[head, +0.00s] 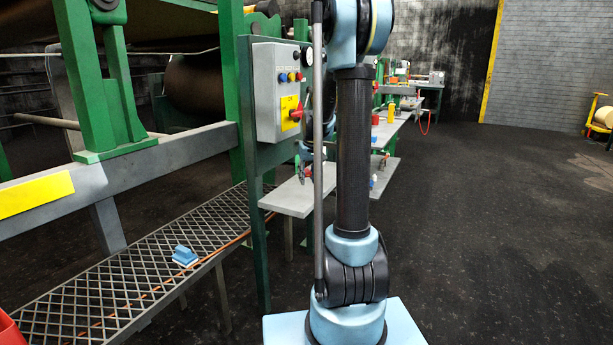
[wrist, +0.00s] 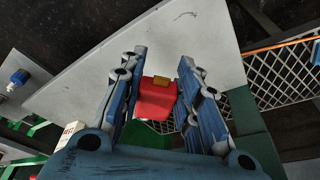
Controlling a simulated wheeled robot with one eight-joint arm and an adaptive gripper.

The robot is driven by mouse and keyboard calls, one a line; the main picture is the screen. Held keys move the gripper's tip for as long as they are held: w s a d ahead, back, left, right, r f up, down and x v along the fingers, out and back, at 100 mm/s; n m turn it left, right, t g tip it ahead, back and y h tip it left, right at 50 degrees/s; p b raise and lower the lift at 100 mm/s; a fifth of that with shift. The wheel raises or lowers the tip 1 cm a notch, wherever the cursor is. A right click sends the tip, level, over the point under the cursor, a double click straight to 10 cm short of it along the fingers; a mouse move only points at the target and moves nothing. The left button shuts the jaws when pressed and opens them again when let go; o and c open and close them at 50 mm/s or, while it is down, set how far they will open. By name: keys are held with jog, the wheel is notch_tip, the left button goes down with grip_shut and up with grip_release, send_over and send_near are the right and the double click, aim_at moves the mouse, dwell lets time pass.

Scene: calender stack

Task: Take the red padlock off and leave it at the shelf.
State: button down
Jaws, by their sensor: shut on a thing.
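The red padlock (wrist: 155,97) with a small brass-coloured part sits between the fingers of my gripper (wrist: 167,62) in the wrist view. The blue fingers are shut on it from both sides. Below it in that view is the pale grey shelf (wrist: 90,92); I cannot tell whether the padlock touches it. In the head view the shelf (head: 288,198) juts out from a green post, under the grey control box (head: 277,88). The box carries a red switch knob (head: 296,113) on a yellow plate. My arm hides most of the gripper and the padlock there.
A grating walkway (head: 120,270) runs along the machine at left, with a blue block-like item (head: 184,255) on it. A blue-topped item (wrist: 18,77) is at the left of the wrist view. Benches with tools stand farther back.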

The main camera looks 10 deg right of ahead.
jog(key=shift+a+f, duration=0.1)
jog(key=shift+f, duration=3.7)
jog(key=c, duration=1.1)
grip_release()
jog(key=shift+r, duration=0.1)
jog(key=v, duration=1.1)
jog(key=shift+r, duration=0.35)
jog(key=shift+s, duration=0.2)
